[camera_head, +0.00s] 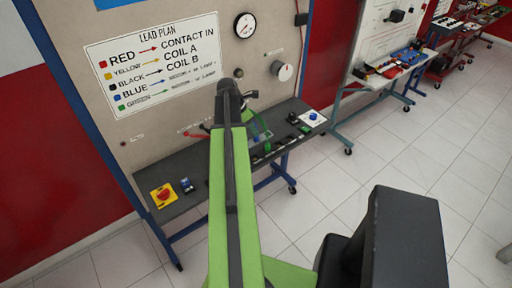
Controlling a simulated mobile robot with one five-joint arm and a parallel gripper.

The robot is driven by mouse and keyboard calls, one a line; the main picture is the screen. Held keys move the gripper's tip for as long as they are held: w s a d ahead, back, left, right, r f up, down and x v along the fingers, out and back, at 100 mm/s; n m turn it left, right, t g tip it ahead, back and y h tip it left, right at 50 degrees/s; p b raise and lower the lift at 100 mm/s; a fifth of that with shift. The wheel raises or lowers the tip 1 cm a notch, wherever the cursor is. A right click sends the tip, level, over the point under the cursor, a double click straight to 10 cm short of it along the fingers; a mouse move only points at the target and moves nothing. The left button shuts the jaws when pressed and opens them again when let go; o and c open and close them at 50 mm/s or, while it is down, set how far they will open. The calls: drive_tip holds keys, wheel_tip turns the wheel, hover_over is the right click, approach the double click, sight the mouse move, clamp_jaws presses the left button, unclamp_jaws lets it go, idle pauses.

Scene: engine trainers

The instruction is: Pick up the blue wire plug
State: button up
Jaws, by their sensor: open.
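No blue wire plug can be told for certain. A small blue part (187,185) sits near the left end of the dark bench shelf (212,172), and another blue part (313,116) sits on a white plate at its right end. Both are too small to identify as the plug. My green and black arm reaches up over the middle of the shelf and hides part of it. My gripper (244,97), dark and small, is at the arm's far end in front of the grey panel. It is open, and nothing shows held in it.
A lead plan sign (155,62) and a gauge (245,26) are on the panel. A red and yellow switch (164,195) is at the shelf's left. Green wires (261,124) lie right of my arm. More trainer benches (385,72) stand at right; tiled floor is free between.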

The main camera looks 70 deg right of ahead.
sight(255, 140)
drive_tip(key=shift+s+d+f, duration=0.1)
drive_tip(key=shift+d+f, duration=0.05)
drive_tip(key=shift+f, duration=0.45)
drive_tip(key=shift+r, duration=0.1)
drive_tip(key=b+x, duration=0.5)
drive_tip(key=shift+f, duration=0.25)
drive_tip(key=shift+r, duration=0.2)
drive_tip(key=shift+c, duration=0.2)
clamp_jaws()
